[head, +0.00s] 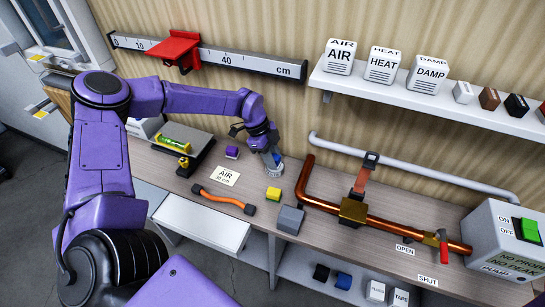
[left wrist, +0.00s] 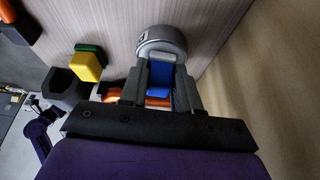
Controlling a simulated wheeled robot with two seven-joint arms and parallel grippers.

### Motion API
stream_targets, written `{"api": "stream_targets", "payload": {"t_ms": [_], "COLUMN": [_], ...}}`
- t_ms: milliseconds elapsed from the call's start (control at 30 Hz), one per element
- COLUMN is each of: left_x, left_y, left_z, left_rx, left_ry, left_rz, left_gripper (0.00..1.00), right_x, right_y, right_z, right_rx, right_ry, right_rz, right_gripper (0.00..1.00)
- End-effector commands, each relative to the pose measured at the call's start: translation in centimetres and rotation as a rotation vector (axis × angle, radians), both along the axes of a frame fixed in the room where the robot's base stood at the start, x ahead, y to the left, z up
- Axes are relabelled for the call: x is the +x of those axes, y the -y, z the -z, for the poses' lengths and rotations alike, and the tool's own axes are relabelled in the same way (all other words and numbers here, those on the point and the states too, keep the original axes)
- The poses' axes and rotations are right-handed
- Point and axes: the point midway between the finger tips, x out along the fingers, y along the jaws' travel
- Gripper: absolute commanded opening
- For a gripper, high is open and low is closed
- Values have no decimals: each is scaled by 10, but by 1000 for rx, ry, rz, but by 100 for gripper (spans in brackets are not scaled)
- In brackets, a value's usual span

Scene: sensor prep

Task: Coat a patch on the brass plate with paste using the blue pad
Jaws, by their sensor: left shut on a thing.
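My left gripper (head: 270,153) points down at a small grey round pot (head: 273,173) on the bench near the back wall. In the left wrist view, the gripper (left wrist: 160,75) is shut on the blue pad (left wrist: 159,78), which sits between its fingers. The pad's tip reaches the pot's rim (left wrist: 162,33) in that view; I cannot tell whether it touches paste, and the pot's inside is mostly hidden. The brass plate (head: 353,210) sits on the copper pipe to the right, apart from the gripper.
A copper pipe (head: 400,226) with a red valve (head: 442,238) and a pump box (head: 495,240) stand right.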

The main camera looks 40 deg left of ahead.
Motion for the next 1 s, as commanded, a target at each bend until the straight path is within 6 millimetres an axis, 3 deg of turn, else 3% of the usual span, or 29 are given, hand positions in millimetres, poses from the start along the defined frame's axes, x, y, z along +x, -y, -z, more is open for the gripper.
{"api": "stream_targets", "payload": {"t_ms": [433, 1000], "left_x": [-1, -1], "left_y": [0, 0], "left_z": [-1, -56], "left_rx": [0, 0], "left_ry": [-4, -2], "left_rz": [1, 1], "left_gripper": [7, 7], "right_x": [0, 0], "right_y": [0, 0], "right_z": [-2, -39], "right_rx": [0, 0], "right_ry": [0, 0], "right_rz": [0, 0], "right_gripper": [43, 43]}}
